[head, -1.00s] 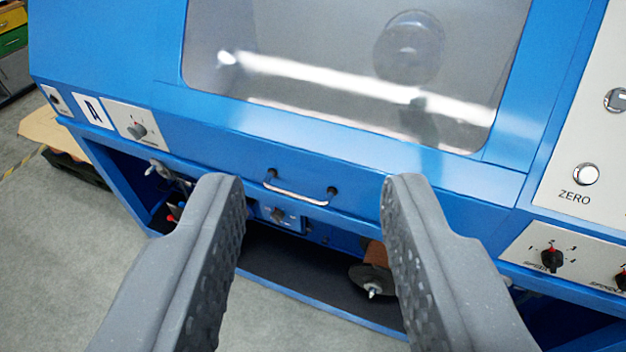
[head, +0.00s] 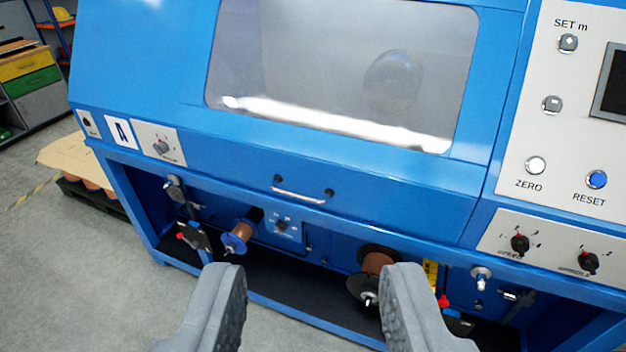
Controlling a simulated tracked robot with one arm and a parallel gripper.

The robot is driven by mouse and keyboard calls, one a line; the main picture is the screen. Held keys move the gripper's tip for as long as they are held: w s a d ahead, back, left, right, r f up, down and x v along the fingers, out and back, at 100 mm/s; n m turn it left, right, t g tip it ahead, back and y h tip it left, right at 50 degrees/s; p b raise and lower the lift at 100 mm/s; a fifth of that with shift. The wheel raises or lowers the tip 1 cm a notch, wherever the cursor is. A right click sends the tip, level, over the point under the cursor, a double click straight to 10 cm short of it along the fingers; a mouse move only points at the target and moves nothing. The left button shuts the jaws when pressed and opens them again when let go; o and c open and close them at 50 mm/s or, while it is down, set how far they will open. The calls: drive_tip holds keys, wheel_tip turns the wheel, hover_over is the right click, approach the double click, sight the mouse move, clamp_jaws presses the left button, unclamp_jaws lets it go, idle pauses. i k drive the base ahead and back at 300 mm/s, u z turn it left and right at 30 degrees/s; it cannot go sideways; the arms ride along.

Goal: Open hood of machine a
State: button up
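Machine A is a blue cabinet with a white label "A" (head: 121,132) at its front left. Its hood (head: 350,172) is down, with a large clear window (head: 310,70) in it. A small metal handle (head: 300,194) with dark ends sits on the hood's lower front. My gripper (head: 312,280) is open and empty, its two grey fingers wide apart. It is below the handle in the picture and apart from it.
A control panel (head: 560,140) with buttons and knobs is at the right. Below the hood is an open bay with copper spools (head: 238,236) and a black disc (head: 364,290).

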sight(436, 196)
drive_tip(key=u, duration=0.15)
drive_tip(key=i, duration=0.9)
drive_tip(key=k, duration=1)
drive_tip(key=z, duration=0.85)
drive_tip(key=i, duration=1.25)
drive_tip(key=u, duration=0.1)
